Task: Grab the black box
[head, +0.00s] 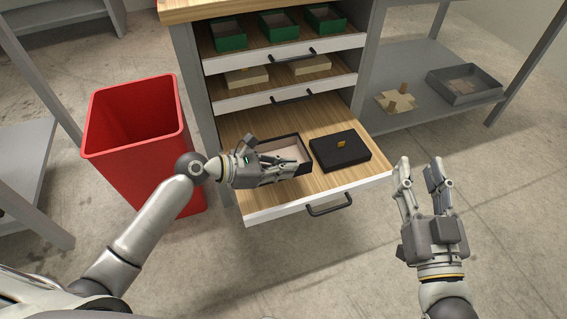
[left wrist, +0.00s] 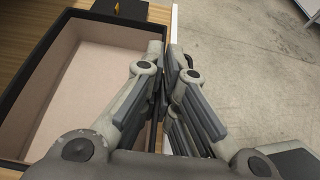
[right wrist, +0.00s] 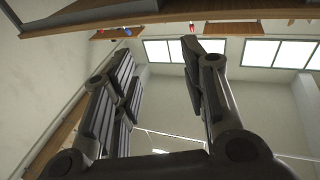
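An open black box (head: 301,141) with a pale inside sits at the left of the pulled-out bottom drawer (head: 262,208). My left gripper (head: 292,165) reaches over its near side. In the left wrist view the black box (left wrist: 37,68) fills the left, and my left gripper (left wrist: 167,50) has its fingertips close together at the box's side wall, one finger on the inner side and one outside. The grip itself is partly hidden by the fingers. My right gripper (head: 419,172) is open and empty, right of the drawer.
A red bin (head: 140,140) stands left of the drawers. Upper drawers hold green boxes (head: 279,27) and beige boxes (head: 246,76). A grey shelf (head: 420,103) on the right carries a grey tray (head: 464,92). The floor in front is clear.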

